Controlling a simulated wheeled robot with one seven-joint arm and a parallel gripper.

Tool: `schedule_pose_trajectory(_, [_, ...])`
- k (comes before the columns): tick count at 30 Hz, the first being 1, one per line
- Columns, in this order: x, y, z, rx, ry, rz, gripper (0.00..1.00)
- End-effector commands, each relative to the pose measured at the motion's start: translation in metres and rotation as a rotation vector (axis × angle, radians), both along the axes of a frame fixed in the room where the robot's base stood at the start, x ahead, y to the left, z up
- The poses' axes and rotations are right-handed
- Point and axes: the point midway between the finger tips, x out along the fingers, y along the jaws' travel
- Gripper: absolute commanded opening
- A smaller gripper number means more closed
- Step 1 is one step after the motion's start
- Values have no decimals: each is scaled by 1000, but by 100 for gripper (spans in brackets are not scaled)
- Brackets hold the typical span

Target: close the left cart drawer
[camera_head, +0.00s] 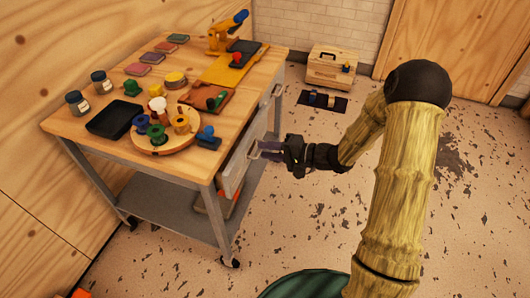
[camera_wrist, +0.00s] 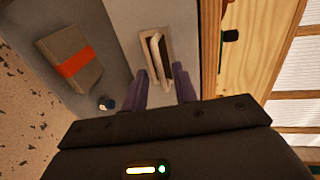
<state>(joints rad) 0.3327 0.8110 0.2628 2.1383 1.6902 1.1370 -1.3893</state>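The cart (camera_head: 165,190) has a wooden top and a grey metal frame. Its left drawer (camera_head: 232,172) has a pale grey front, facing right below the top's edge. How far the drawer stands out is hard to tell. Its pale bar handle (camera_wrist: 156,55) shows in the wrist view ahead of my fingertips. My gripper (camera_head: 268,150) is at the handle's height, right beside the drawer front. In the wrist view my two purple fingers (camera_wrist: 160,77) are apart with nothing held between them. Contact with the handle cannot be told.
A second handle (camera_head: 277,91) is farther along the cart. The top holds a round wooden tray (camera_head: 181,139), a black tray (camera_head: 111,121) and jars. A banded box (camera_wrist: 82,75) lies below the drawer. A toolbox (camera_head: 325,71) and dark mat (camera_head: 334,105) are on the floor.

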Motion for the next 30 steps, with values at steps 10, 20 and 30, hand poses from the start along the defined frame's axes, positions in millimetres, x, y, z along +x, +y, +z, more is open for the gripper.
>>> schedule_pose_trajectory(10, [4,12,-3,0,1,0,28])
schedule_pose_trajectory(20, [4,12,-3,0,1,0,0])
schedule_pose_trajectory(30, [9,12,-4,-1,0,-12,0])
